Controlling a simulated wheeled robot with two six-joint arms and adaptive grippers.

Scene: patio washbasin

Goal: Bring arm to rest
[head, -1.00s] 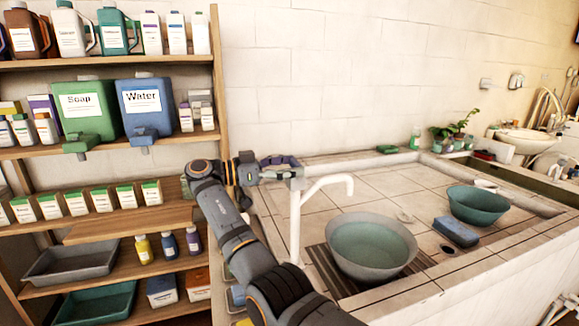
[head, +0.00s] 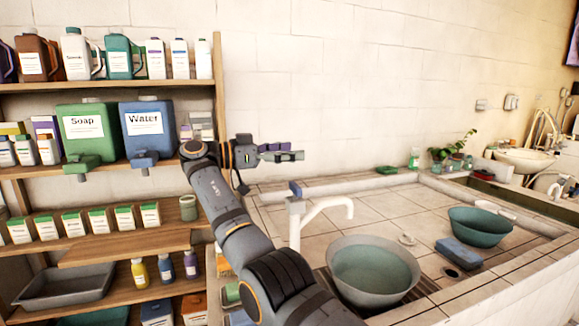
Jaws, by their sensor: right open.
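My right gripper (head: 283,152) is open and empty. It is raised above the counter, in front of the pale block wall, with its fingers pointing right. It is above and apart from the white tap (head: 318,207), whose top with a blue part now shows below it. My right arm comes up from the bottom of the head view and bends at the shelf's right edge. My left gripper is not in view.
A grey basin (head: 375,272) with water stands under the tap. A blue sponge (head: 459,254) and a green bowl (head: 480,228) are on the tiled counter (head: 395,204). At left, a wooden shelf (head: 125,249) holds a Soap container (head: 88,132), a Water container (head: 148,128) and bottles.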

